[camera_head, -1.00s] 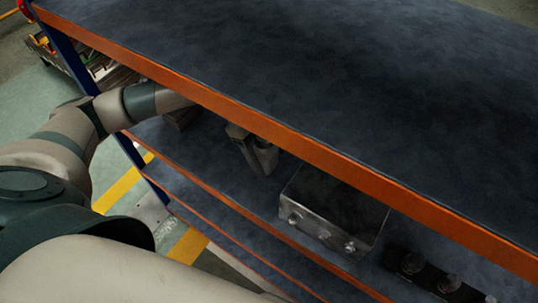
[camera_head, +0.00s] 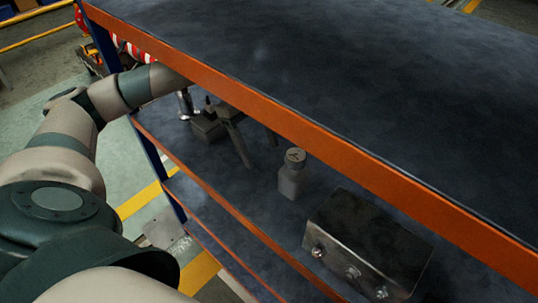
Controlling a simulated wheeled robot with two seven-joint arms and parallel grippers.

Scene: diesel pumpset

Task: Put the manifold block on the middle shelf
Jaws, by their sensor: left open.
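A small grey upright block with a round cap (camera_head: 292,178) stands on the middle shelf (camera_head: 265,205); I take it for the manifold block, though its details are dim. My left gripper (camera_head: 260,153) reaches in under the top shelf. Its fingers are apart and empty, just left of the capped block, with a gap between them. My right gripper is not in view.
A larger metal box with round fittings (camera_head: 370,243) stands right of the capped block. A dark item (camera_head: 207,127) lies behind the gripper at left.

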